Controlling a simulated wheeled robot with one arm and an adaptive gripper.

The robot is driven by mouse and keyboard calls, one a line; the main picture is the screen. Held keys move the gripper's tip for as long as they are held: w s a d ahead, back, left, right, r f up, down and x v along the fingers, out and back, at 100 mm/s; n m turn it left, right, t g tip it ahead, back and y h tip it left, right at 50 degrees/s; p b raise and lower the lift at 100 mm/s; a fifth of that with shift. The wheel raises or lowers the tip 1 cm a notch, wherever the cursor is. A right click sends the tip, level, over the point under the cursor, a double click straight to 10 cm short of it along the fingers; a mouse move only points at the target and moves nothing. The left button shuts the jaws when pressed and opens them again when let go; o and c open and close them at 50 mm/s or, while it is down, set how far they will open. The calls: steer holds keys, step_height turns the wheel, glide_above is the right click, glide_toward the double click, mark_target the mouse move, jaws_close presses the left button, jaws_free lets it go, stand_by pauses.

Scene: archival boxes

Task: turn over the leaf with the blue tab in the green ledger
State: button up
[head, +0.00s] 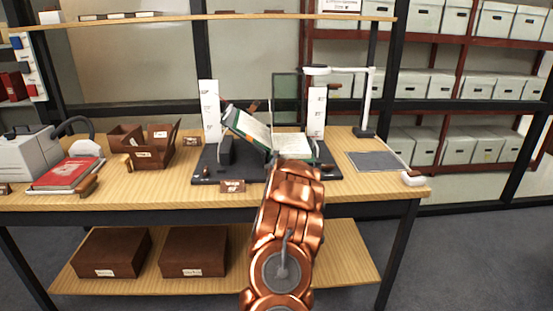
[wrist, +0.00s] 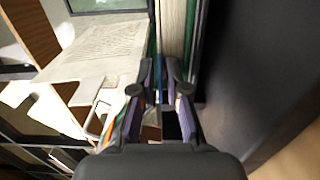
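The green ledger (head: 246,130) lies open on a dark stand, its left side tilted up and pale pages showing. In the wrist view a printed page (wrist: 105,50) is at the left, and the ledger's page block and green cover edge (wrist: 190,40) run up the middle. My gripper (wrist: 160,75) is at the ledger, its two fingers apart with a narrow gap. A thin blue strip shows between them; I cannot tell whether it is the blue tab. Orange and green tabs (wrist: 108,122) show left of the fingers. In the head view my arm hides the gripper.
White marked posts (head: 209,110) stand at both sides of the dark stand (head: 210,172). A white lamp (head: 366,100) and grey mat (head: 377,161) are at right. A brown tray (head: 145,150) and red book (head: 67,174) are at left.

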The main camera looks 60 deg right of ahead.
steer(key=shift+c, duration=0.3)
jaws_close()
